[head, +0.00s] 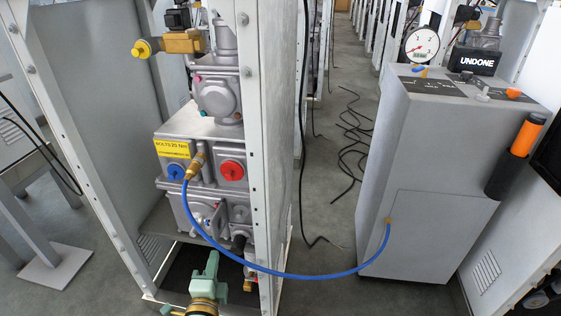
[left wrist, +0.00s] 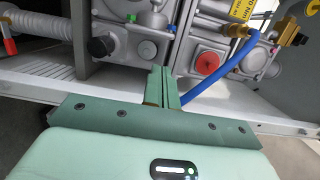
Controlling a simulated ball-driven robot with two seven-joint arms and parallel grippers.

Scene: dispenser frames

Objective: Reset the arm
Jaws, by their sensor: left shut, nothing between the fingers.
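My left gripper (head: 211,258) is pale green and shows at the bottom of the head view, in front of the lower part of the dispenser frame. In the left wrist view its two green fingers (left wrist: 162,86) are shut together with nothing between them. Behind them is the grey pump unit (head: 205,130) with a red cap (head: 232,170) and a blue cap (head: 177,172). The fingers appear apart from the blue hose, but the exact gap cannot be told. My right gripper is not in view.
A blue hose (head: 290,275) runs from a brass fitting (head: 194,166) on the pump unit to a grey cabinet (head: 430,180) at the right. The frame's white upright (head: 272,130) stands right of the pump. Black cables (head: 352,130) lie on the aisle floor.

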